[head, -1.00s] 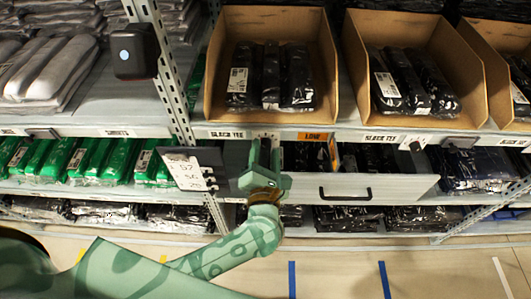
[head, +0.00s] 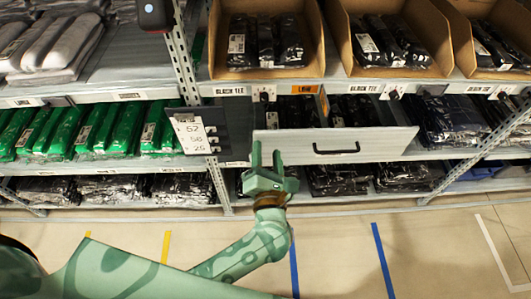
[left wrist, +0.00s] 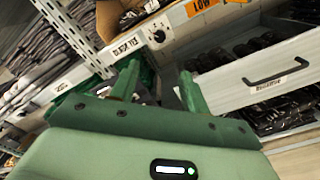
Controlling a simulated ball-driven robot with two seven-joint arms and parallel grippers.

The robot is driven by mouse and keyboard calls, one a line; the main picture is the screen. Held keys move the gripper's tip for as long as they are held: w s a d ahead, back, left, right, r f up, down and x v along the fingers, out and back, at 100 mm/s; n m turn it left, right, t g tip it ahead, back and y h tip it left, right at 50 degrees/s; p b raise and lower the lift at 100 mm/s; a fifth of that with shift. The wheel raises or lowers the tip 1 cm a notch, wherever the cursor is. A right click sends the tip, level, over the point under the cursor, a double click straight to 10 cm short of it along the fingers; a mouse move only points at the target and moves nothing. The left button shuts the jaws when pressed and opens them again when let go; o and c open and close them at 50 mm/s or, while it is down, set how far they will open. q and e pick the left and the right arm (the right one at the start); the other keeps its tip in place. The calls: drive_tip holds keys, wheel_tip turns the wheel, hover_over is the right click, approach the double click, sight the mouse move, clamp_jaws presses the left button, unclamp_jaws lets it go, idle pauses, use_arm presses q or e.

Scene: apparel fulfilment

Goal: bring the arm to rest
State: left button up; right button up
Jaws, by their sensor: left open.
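My left arm comes in from the left in the head view. Its green gripper (head: 266,158) points up at the shelf front, fingers apart and nothing between them. It stands in front of the left end of a pale drawer front (head: 390,144) with a black handle. The left wrist view shows the two open green fingers (left wrist: 157,88) with the drawer front (left wrist: 250,78) to their right. Whether the fingers touch anything is hard to tell. My right gripper is in neither view.
Cardboard bins (head: 267,69) of black packages stand on the upper shelf. Green packages (head: 95,130) fill the shelf at left. A dark tag board (head: 196,132) hangs by the upright post (head: 203,110). The floor (head: 340,235) in front, with blue tape lines, is clear.

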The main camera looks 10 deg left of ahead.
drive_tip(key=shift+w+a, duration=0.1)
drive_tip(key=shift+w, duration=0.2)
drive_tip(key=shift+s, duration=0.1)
